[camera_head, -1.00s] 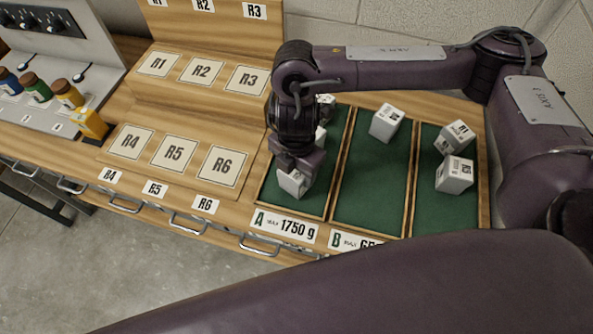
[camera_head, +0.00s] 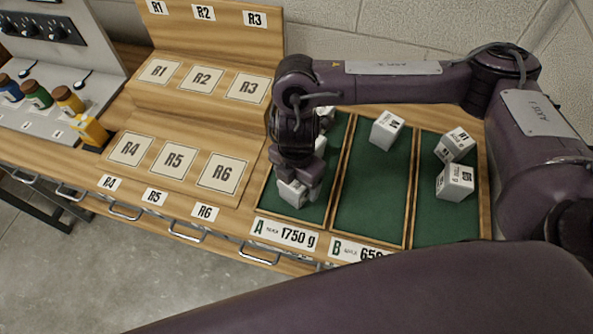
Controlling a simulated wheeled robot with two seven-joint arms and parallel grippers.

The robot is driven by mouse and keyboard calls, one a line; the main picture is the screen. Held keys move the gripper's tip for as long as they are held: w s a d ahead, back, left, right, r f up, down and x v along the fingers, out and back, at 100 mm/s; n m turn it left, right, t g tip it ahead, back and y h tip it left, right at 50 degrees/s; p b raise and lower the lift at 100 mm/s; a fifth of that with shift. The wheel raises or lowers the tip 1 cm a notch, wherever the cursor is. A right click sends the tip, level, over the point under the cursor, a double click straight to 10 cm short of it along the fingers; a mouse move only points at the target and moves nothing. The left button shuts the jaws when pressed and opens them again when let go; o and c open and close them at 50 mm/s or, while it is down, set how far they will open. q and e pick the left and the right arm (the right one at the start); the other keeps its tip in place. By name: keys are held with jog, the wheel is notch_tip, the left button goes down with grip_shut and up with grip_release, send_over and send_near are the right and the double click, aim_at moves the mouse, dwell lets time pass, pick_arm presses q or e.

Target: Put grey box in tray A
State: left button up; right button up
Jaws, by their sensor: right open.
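My right gripper (camera_head: 300,190) points down inside tray A (camera_head: 325,205), a green-lined wooden compartment labelled A, 1750 g. Its jaws are open around or just above a light grey box (camera_head: 291,194) near the tray's front left corner; I cannot tell whether they touch it. The gripper partly hides this box. Another pale box (camera_head: 320,143) shows behind my wrist further back in tray A, with something pale beyond it mostly hidden. My left gripper is not in view.
Tray B (camera_head: 368,205) holds one white box (camera_head: 386,130) at the back. The right compartment (camera_head: 440,225) holds two white boxes (camera_head: 455,182) (camera_head: 455,145). A stepped wooden rack (camera_head: 200,120) with pads R1 to R6 stands left. Several bottles (camera_head: 68,99) stand far left.

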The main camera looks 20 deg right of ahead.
notch_tip(320, 180, up, 12)
dwell(0.5)
dwell(0.5)
